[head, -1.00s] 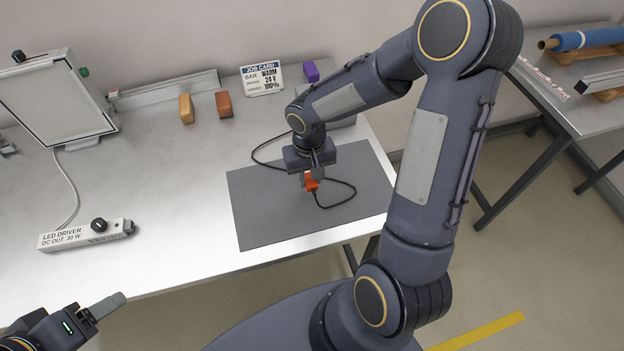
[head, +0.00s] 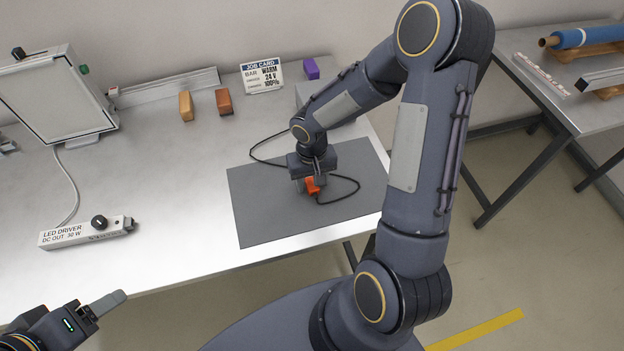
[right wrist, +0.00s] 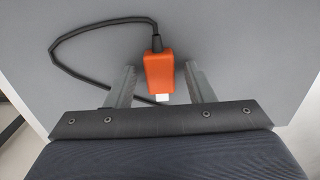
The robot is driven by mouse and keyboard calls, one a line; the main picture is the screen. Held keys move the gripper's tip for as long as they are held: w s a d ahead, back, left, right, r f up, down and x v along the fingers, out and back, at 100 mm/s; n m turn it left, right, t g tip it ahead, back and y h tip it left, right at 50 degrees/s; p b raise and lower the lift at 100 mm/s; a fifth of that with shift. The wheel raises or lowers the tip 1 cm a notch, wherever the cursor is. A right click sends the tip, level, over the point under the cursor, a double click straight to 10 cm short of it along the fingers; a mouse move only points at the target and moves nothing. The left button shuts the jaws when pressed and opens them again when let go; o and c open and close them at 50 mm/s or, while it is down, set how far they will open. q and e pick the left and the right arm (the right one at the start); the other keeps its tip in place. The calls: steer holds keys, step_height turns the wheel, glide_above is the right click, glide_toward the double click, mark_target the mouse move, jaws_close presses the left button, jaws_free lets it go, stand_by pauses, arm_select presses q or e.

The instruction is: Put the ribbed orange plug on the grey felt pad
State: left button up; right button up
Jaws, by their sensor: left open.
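The orange plug (head: 313,187) lies on the grey felt pad (head: 265,215), with its black cable looping over the pad. In the right wrist view the plug (right wrist: 159,72) shows a pale metal tip and sits between the fingers with a gap on each side. My right gripper (head: 311,182) is open around the plug, low over the pad; its fingers also show in the right wrist view (right wrist: 162,84). Ribs on the plug are too small to tell. My left gripper (head: 107,304) is open and empty off the table's front edge, at the lower left.
A white LED driver box (head: 86,233) and a light box (head: 57,97) stand to the left. An ochre block (head: 186,106), a brown block (head: 224,102), a purple block (head: 312,68) and a job card (head: 262,77) are at the back. The table's middle is clear.

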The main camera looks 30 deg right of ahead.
mark_target(312, 182)
step_height(312, 182, up, 12)
steer(key=s+a+r+t+y, duration=0.2)
steer(key=s+r+t, duration=0.1)
steer(key=s, duration=0.5)
steer(key=s+a+r+n+t+y, duration=0.1)
steer(key=s+a+r+t, duration=0.1)
steer(key=s+r, duration=0.4)
steer(key=shift+s+t+y, duration=0.4)
steer(key=shift+s, duration=0.75)
